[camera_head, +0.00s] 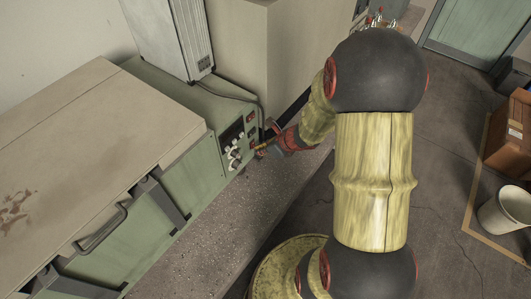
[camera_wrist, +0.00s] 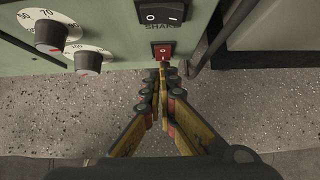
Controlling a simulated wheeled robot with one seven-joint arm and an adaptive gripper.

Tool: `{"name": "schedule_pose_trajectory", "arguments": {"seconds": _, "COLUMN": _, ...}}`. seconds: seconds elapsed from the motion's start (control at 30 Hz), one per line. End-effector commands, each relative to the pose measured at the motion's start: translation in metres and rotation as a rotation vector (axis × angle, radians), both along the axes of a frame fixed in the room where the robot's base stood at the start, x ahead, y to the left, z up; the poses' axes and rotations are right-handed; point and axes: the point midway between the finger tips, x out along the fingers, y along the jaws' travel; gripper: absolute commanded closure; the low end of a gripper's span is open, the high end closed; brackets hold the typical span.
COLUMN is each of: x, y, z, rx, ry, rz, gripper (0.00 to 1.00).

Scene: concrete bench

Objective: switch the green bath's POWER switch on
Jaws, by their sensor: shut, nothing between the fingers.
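The green bath (camera_head: 188,195) stands along the wall; its control panel is at its right end. In the wrist view the panel (camera_wrist: 115,20) carries a black rocker switch (camera_wrist: 160,12), with a partly hidden label starting "SHA" under it. Below that is a small red rocker switch (camera_wrist: 163,50), marked O, near the panel's lower edge. I see no POWER label. My gripper (camera_wrist: 163,68) is shut and empty, its tips just below or against the red switch; contact cannot be told. In the head view my gripper (camera_head: 261,148) reaches the panel's lower right.
Two white dials (camera_wrist: 50,32) (camera_wrist: 88,62) sit left of the switches. A dark cable or bar (camera_wrist: 207,35) runs at the panel's right. The concrete bench top (camera_head: 245,205) in front is clear. A pale cabinet (camera_head: 285,50) stands behind.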

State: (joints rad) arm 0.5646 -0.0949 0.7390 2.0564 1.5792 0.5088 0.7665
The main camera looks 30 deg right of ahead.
Motion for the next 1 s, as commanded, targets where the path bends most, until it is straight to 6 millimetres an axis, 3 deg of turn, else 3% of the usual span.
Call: {"name": "schedule_pose_trajectory", "arguments": {"seconds": 1.0, "x": 0.009, "y": 0.003, "z": -0.011, "rx": 0.048, "ry": -0.131, "rz": 0.001, "gripper": 1.00}}
